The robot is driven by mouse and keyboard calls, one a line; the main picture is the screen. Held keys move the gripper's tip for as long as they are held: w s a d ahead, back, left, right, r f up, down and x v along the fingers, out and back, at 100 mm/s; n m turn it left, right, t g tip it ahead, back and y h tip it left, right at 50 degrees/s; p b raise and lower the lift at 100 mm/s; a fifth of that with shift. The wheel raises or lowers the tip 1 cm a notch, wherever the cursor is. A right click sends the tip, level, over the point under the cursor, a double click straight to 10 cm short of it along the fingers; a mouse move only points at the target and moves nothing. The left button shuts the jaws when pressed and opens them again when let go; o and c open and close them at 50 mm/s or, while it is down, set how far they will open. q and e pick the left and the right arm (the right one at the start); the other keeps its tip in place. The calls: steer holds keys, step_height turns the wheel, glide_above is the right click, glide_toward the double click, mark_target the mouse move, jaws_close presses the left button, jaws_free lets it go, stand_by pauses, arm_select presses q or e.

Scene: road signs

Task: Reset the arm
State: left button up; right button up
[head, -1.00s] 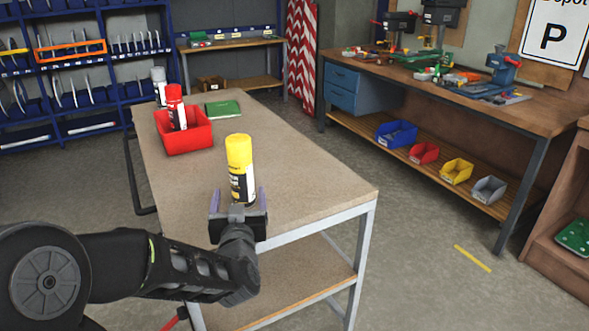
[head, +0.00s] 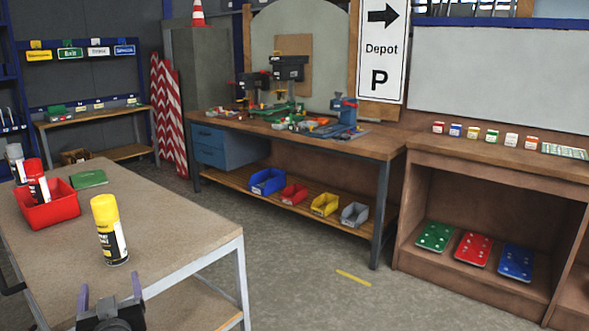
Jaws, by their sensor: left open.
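My left gripper (head: 110,290) is at the bottom left of the head view, at the near edge of the table (head: 175,220). Its two fingers stand apart with nothing between them. A yellow spray can (head: 109,230) stands upright on the table, beyond the fingers and apart from them. Most of the left arm is below the frame. My right gripper is not in view.
A red bin (head: 52,208) holds a red can (head: 37,182); a green book (head: 88,179) lies near it. A workbench (head: 310,142) stands at the back with coloured bins on its lower shelf. The floor (head: 310,260) right of the table is mostly clear.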

arm_select(q)
steer(key=s+d+f+m+g+h, duration=0.1)
steer(key=d+f+g+h, duration=0.15)
steer(key=d+f, duration=0.5)
steer(key=s+d+f+g+h, duration=0.1)
steer(key=d+f+h, duration=0.35)
steer(key=f, duration=0.65)
steer(key=s+d+f+m+g+h, duration=0.1)
steer(key=d+f+g+h, duration=0.15)
steer(key=d+f, duration=0.5)
steer(key=s+d+f+m+g+h, duration=0.1)
steer(key=s+d+f+g+h, duration=0.1)
steer(key=s+d+f+g, duration=0.2)
steer(key=s+d+f+m+g+h, duration=0.1)
steer(key=s+d+f+g, duration=0.3)
steer(key=s+d+f, duration=0.7)
steer(key=s+f+h, duration=0.1)
steer(key=s+f, duration=0.3)
steer(key=s, duration=0.3)
steer(key=shift+s+f+m, duration=0.35)
steer(key=shift+m, duration=0.05)
